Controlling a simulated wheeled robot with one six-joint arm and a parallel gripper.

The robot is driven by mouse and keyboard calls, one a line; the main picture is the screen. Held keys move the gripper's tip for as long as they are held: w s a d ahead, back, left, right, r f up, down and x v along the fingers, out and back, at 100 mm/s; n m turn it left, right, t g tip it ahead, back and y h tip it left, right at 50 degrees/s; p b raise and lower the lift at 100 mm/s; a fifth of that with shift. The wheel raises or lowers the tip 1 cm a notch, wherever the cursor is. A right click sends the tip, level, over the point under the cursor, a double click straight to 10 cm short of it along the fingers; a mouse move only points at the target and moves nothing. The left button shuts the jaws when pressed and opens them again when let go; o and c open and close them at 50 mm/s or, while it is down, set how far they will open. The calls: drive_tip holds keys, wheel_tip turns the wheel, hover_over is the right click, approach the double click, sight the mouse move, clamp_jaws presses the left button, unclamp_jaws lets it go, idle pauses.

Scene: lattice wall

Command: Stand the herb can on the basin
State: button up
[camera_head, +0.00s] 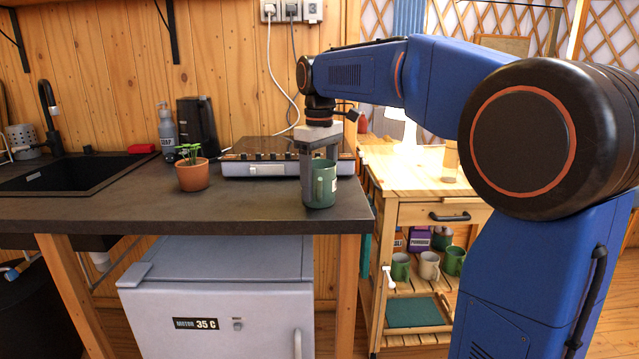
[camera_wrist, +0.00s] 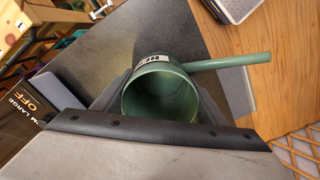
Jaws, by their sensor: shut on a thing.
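The herb can (camera_head: 322,185) is a green, open-topped can with a side handle and a pale, partly hidden label. It is upright at the right front end of the dark worktop; I cannot tell whether its base touches the top. My gripper (camera_head: 312,186) points down and is shut on it. In the wrist view the can (camera_wrist: 160,95) sits between the fingers, looking empty, its handle pointing right. The basin (camera_head: 95,172) is the black sink set into the worktop at the far left of the head view, with a black tap behind it.
A potted seedling (camera_head: 192,175) stands on the worktop (camera_head: 130,208) between sink and can. A hob-like appliance (camera_head: 265,160) lies behind. A bottle (camera_head: 167,128) and black kettle (camera_head: 197,126) stand at the wall. A wooden trolley (camera_head: 415,195) with several mugs is right.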

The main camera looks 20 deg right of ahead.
drive_tip(key=o, duration=1.3)
drive_tip(key=shift+f, duration=0.1)
drive_tip(key=shift+o, duration=0.2)
